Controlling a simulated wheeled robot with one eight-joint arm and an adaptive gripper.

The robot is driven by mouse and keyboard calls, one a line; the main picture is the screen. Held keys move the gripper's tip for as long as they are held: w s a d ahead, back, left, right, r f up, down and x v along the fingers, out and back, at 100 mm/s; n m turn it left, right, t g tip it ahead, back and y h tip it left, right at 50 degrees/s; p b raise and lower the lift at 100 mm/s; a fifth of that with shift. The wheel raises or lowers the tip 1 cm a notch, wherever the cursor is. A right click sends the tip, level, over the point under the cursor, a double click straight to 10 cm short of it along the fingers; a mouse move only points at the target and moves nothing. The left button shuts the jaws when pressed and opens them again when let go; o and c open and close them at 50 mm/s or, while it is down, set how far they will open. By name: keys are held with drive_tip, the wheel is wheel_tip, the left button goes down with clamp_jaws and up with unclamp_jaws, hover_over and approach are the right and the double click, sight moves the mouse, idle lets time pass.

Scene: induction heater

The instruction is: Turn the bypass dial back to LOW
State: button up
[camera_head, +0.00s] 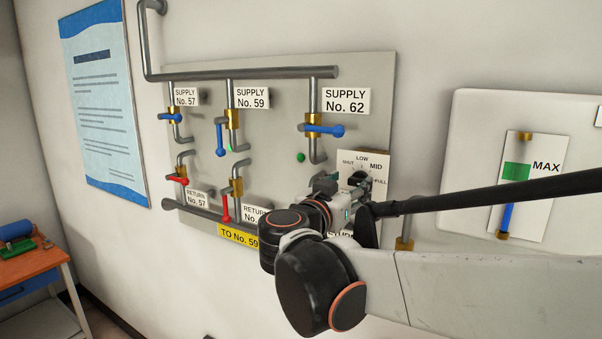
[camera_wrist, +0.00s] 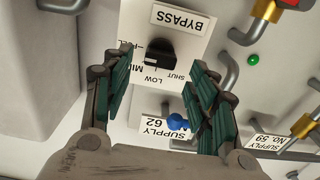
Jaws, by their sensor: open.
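The bypass dial is a black knob (camera_wrist: 157,54) on a white plate, between my open fingers in the wrist view. SHUT, LOW, MID and FULL are printed around it, upside down there. The knob's bar lies roughly crosswise, one end towards the FULL side; I cannot tell exactly which mark it points at. My gripper (camera_wrist: 160,64) is open, with one finger on each side of the dial and visible gaps to the knob.
The dial sits on a grey pipe panel (camera_head: 360,75) with pipes and blue valve handles, including Supply No. 62's (camera_head: 325,131). A blue handle (camera_wrist: 178,122) shows near my right finger. A MAX gauge (camera_head: 522,185) hangs to the right. An orange table (camera_head: 35,265) stands lower left.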

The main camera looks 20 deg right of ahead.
sight(355, 181)
drive_tip(key=shift+x, duration=2)
drive_tip(key=c, duration=1.1)
